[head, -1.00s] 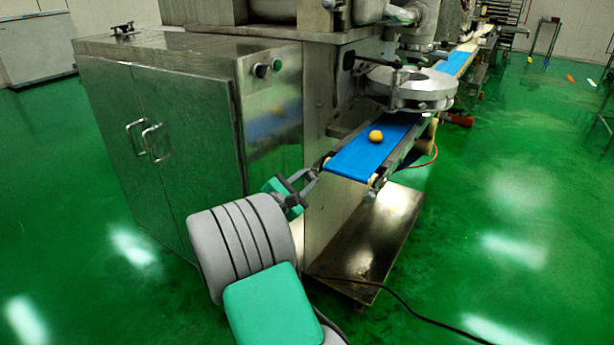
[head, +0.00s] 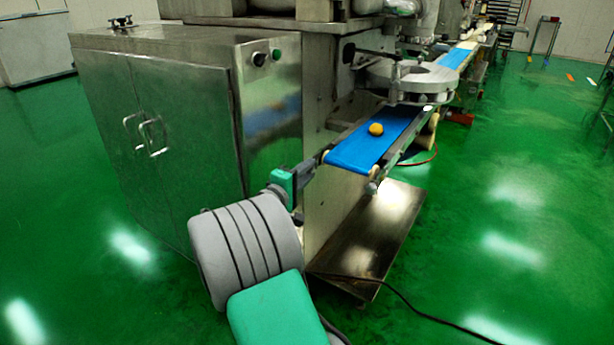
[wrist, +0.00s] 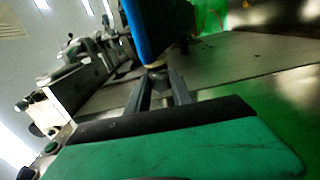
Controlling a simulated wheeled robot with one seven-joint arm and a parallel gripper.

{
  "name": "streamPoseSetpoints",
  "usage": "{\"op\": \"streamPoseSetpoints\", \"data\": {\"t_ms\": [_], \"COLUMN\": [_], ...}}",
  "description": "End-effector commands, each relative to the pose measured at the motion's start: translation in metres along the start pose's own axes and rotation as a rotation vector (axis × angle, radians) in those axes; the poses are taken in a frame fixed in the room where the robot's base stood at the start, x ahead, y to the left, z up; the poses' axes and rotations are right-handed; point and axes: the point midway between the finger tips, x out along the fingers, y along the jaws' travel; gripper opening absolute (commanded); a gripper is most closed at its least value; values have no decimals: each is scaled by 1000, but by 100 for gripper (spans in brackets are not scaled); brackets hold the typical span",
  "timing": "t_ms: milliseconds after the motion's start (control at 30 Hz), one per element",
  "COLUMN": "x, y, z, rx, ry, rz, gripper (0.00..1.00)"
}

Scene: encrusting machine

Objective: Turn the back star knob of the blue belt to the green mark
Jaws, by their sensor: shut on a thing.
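The blue belt (head: 366,150) runs out from under the round metal head of the machine, with a yellow dough ball (head: 376,129) on it. The belt also shows in the wrist view (wrist: 160,25), filling the upper middle. My gripper (head: 318,162) reaches the left side of the belt's near end. In the wrist view my gripper (wrist: 157,74) has its fingers closed in on a small part at the belt's end, apparently the back star knob. The fingers and belt mostly hide the knob. I cannot make out a green mark.
A steel cabinet (head: 170,120) with door handles stands close to my arm on the left. A metal base plate (head: 375,245) lies under the belt, and a black cable (head: 410,312) runs over the green floor. The floor at the right is open.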

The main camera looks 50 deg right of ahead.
Motion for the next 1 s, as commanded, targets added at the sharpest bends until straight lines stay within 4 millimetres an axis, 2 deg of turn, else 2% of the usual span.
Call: {"op": "streamPoseSetpoints", "data": {"t_ms": [700,1000], "x": [0,0], "y": [-8,-7], "z": [0,-1], "rx": [675,893], "ry": [-1,-1], "rz": [0,-1], "gripper": [0,0]}}
